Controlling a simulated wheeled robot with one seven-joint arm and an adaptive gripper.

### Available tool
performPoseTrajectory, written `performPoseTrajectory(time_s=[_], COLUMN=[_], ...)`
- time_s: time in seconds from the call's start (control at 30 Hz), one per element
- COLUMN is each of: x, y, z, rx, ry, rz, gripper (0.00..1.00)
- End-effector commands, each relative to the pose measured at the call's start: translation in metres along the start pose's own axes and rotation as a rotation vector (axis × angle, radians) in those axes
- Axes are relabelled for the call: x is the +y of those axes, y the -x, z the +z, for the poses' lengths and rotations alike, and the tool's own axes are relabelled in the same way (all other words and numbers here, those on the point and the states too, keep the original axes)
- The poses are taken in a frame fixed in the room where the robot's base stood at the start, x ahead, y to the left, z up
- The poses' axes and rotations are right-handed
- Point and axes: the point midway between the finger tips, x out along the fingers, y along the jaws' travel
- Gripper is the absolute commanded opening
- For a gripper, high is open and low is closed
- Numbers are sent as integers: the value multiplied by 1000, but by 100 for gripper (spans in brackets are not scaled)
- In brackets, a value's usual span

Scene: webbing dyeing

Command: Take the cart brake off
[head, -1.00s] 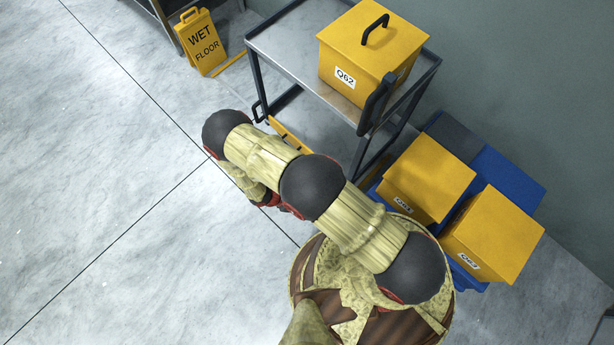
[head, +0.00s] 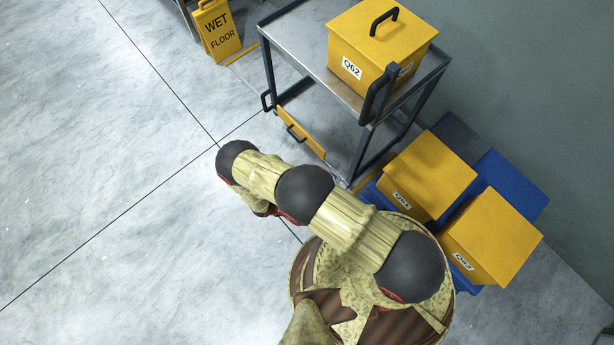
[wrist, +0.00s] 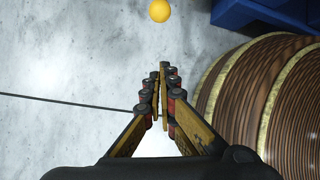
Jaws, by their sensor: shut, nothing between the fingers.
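The cart (head: 300,52) is a grey metal frame with a flat top at the upper middle of the head view. My gripper (wrist: 161,72) is shut and empty over bare floor. The arm hides it in the head view.
Two lidded yellow boxes (head: 425,175) (head: 492,235) rest on a blue base (head: 515,185) at right. A wet floor sign (head: 217,32) stands upper left. Left floor is clear.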

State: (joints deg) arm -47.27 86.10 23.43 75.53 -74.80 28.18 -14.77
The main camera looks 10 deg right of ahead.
Motion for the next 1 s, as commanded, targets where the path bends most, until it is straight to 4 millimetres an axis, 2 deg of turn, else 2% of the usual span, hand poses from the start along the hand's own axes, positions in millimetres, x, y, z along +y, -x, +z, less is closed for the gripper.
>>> performPoseTrajectory(time_s=[0.17, 0.7, 0.83, 1.0], x=[-1, 0, 1, 0], y=[-12, -105, -94, -89], z=[0, -1, 18, 33], rx=[0, 0, 0, -1], ry=[-1, -3, -5, -4], rz=[-2, -2, 0, -1], gripper=[0, 0, 0, 0])
